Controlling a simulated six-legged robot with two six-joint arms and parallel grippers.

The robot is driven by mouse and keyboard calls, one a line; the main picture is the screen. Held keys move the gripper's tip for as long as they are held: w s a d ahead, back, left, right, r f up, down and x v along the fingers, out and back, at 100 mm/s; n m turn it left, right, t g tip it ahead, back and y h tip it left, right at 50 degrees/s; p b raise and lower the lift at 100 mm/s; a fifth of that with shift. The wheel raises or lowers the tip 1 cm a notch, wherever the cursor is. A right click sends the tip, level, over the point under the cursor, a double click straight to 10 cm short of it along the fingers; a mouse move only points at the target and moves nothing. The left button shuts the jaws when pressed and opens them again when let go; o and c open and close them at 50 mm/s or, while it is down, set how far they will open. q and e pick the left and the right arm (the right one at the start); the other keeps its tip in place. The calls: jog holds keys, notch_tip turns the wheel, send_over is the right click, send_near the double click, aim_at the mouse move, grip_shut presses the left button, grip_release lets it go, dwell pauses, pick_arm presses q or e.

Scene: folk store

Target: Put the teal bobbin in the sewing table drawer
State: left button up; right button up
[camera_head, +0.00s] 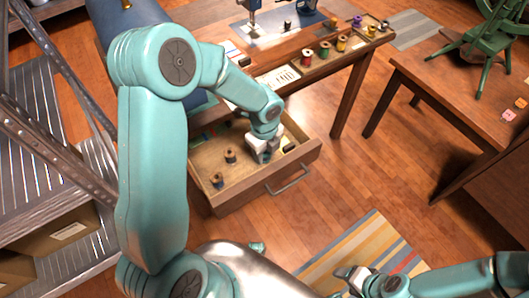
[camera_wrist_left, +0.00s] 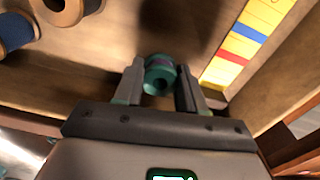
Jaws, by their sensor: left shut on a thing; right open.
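The teal bobbin (camera_wrist_left: 160,74) shows in the left wrist view between the fingers of my left gripper (camera_wrist_left: 160,88), which is shut on it. In the head view my left gripper (camera_head: 262,153) is down inside the open sewing table drawer (camera_head: 205,195), towards its right side, and hides the bobbin. Whether the bobbin touches the drawer floor I cannot tell. My right gripper (camera_head: 350,274) is open and empty over the striped rug, low in the head view.
The drawer also holds a wooden spool (camera_head: 230,156), a blue spool (camera_head: 217,180) and a yellow strip (camera_wrist_left: 240,45). Several thread spools and a sewing machine (camera_head: 254,15) stand on the table above. A metal shelf (camera_head: 50,150) is at left, a wooden table (camera_head: 450,100) at right.

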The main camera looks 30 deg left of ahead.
pick_arm(q)
jog(key=shift+f, duration=0.2)
jog(key=o, duration=1.1)
jog(key=shift+c, duration=0.2)
jog(key=shift+r, duration=0.15)
jog(key=shift+r, duration=0.35)
notch_tip(320, 180, up, 11)
jog(key=p, duration=0.3)
jog(key=shift+r, duration=0.2)
